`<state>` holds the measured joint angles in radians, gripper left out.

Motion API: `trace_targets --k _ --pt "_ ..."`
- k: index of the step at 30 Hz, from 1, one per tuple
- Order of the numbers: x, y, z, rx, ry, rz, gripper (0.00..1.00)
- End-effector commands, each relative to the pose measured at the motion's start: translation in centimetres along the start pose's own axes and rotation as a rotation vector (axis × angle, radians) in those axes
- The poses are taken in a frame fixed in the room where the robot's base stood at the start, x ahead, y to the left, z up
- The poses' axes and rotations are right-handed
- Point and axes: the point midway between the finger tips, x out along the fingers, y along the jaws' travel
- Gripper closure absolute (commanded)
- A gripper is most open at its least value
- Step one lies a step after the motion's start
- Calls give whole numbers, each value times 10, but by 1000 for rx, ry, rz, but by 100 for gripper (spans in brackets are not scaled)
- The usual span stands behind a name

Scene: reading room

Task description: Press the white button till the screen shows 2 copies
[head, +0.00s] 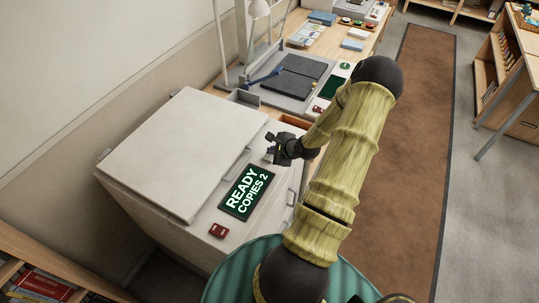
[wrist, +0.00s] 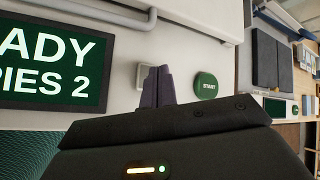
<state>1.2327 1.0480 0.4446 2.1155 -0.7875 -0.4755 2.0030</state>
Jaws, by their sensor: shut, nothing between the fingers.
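The copier's dark green screen (head: 246,192) reads "READY COPIES 2"; its right part also shows in the wrist view (wrist: 50,65). The white button (wrist: 142,74) is a pale square on the panel right of the screen in the wrist view, partly hidden behind my fingers. My gripper (head: 270,149) is shut and empty over the panel beyond the screen. Its fingertips (wrist: 158,72) overlap the right side of the white button in the wrist view; I cannot tell whether they touch it. In the head view the white button is not distinguishable.
A round green START button (wrist: 205,86) sits just right of my fingers. A desk with another device (head: 298,80) stands beyond.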

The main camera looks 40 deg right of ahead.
Motion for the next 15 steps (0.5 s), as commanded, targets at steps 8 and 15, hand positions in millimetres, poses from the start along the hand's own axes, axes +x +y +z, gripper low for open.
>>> trace_targets --k 8,15 --pt "-5 -4 3 1 0 -1 100" --pt "-19 -14 13 3 0 0 100"
